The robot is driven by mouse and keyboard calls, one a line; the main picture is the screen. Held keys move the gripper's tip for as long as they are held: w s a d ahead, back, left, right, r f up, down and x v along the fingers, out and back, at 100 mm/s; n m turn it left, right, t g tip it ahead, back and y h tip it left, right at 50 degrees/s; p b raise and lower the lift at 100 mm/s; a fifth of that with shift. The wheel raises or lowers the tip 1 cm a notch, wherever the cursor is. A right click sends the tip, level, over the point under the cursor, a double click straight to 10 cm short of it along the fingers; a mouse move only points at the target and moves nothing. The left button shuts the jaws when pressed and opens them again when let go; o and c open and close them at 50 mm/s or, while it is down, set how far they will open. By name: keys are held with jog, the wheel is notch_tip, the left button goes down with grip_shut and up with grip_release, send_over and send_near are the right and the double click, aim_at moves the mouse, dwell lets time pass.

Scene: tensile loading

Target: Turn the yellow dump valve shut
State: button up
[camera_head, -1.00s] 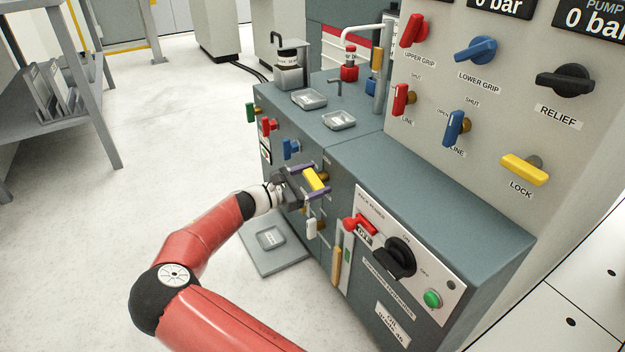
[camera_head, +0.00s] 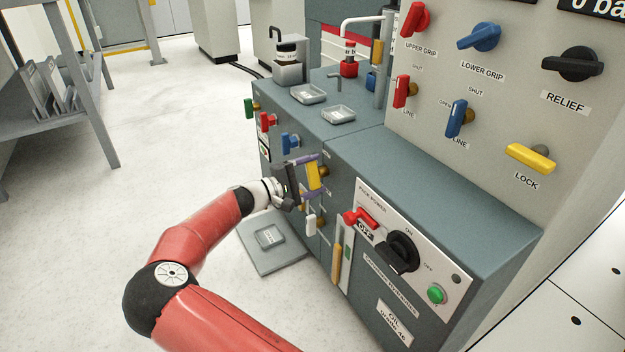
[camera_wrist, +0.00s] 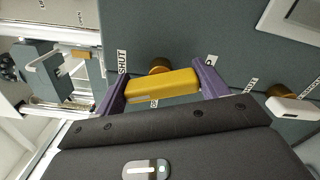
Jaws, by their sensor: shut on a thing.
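The yellow valve handle (camera_head: 313,176) is on the front face of the grey-green cabinet (camera_head: 440,190), below the blue valve. It also shows in the wrist view (camera_wrist: 162,87), lying between two purple fingers, with a brass stem behind it. My gripper (camera_head: 308,178) is shut on this handle, one finger at each end of it; it shows in the wrist view too (camera_wrist: 160,92). In the head view the handle stands close to upright. A "SHUT" label (camera_wrist: 122,62) is beside the left finger in the wrist view.
A blue valve (camera_head: 290,142) is above my gripper and a white handle (camera_head: 311,224) is just below it. A red lever (camera_head: 362,217) and a black knob (camera_head: 400,252) are on the panel to the right. The floor to the left is open.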

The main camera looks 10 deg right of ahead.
jog(key=shift+f+m+b, duration=0.15)
jog(key=shift+m+b, duration=1.05)
jog(key=shift+m, duration=0.9)
jog(key=o, duration=1)
jog(key=shift+a, duration=0.1)
jog(key=p+v, duration=0.1)
jog(key=v, duration=0.6)
jog(key=shift+s+a, duration=0.15)
jog(key=shift+a, duration=0.15)
jog(key=shift+a, duration=0.1)
